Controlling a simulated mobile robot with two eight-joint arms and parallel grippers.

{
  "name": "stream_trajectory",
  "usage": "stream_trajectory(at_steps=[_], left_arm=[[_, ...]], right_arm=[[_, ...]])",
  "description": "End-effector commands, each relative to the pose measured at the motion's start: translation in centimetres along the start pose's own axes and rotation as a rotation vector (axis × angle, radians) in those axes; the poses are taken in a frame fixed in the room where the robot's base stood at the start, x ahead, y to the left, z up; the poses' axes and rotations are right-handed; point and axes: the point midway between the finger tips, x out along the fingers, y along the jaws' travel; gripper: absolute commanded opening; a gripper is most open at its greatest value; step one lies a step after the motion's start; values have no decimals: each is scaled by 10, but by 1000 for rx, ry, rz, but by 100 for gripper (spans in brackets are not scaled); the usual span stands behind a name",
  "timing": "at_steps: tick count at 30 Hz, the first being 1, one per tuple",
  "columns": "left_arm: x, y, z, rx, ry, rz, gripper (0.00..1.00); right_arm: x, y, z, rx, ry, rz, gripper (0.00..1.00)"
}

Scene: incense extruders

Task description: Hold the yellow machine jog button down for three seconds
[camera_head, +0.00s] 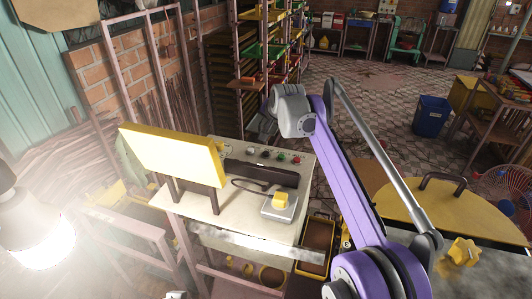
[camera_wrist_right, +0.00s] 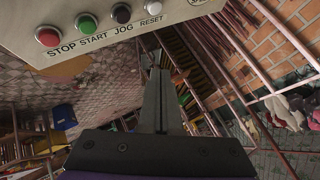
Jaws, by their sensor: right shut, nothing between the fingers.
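The machine's control panel (camera_head: 268,153) stands at the back of a pale worktop, behind a yellow board (camera_head: 172,152). In the right wrist view, the panel (camera_wrist_right: 190,12) has a red STOP button (camera_wrist_right: 48,37), a green START button (camera_wrist_right: 86,22), a black JOG button (camera_wrist_right: 121,13) and a pale RESET button (camera_wrist_right: 152,7). My right gripper (camera_wrist_right: 155,72) is shut and empty, its fingertips just off the panel's edge in that view, apart from the JOG button. In the head view its arm partly hides it behind the panel. My left gripper is not in view.
A grey box with a yellow top button (camera_head: 280,199) sits on the worktop near its front right. A dark bar (camera_head: 262,172) lies in front of the panel. Shelving (camera_head: 235,85) rises behind. A bright lamp (camera_head: 40,240) is at left.

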Motion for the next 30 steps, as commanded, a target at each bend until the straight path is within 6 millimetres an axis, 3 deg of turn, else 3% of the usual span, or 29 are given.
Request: stream_trajectory(at_steps=[8, 20, 30], left_arm=[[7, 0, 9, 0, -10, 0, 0], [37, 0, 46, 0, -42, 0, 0], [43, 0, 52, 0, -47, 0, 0]], right_arm=[[9, 8, 7, 0, -2, 2, 0], [47, 36, 35, 0, -2, 2, 0], [62, 45, 45, 0, 1, 0, 0]])
